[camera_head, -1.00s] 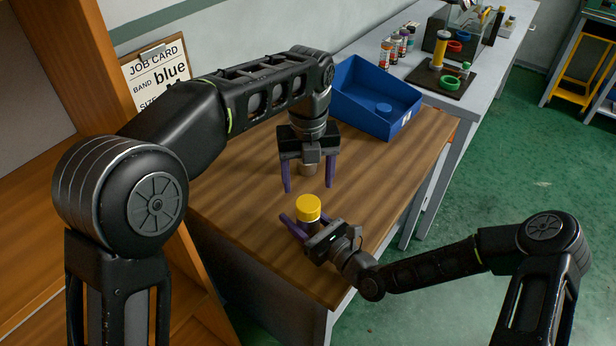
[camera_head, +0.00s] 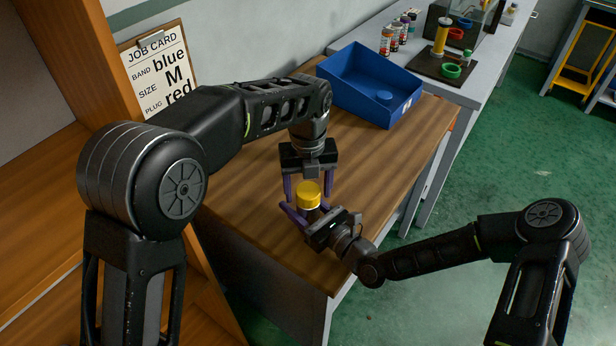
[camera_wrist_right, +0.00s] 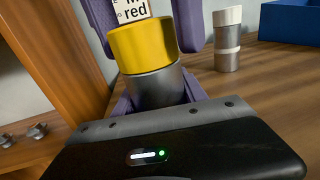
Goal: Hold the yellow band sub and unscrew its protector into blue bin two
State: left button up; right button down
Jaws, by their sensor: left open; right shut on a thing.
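The yellow band sub stands upright on the wooden bench, its grey metal body (camera_wrist_right: 158,87) below a wide yellow top piece (camera_head: 308,189), also seen in the right wrist view (camera_wrist_right: 142,45). My right gripper (camera_head: 309,212) is shut on the body from the near right side. My left gripper (camera_head: 308,192) points down from above. Its purple fingers are open on either side of the yellow piece; whether they touch it I cannot tell. A blue bin (camera_head: 344,91) stands at the back right of the bench with a round blue disc (camera_head: 384,97) inside. Its number is not readable.
A grey cylinder with a white band (camera_wrist_right: 228,45) stands on the bench past the sub. A job card (camera_head: 160,70) reads blue, M, red. The bench front is clear.

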pick_arm(q)
jog(key=shift+f, duration=0.3)
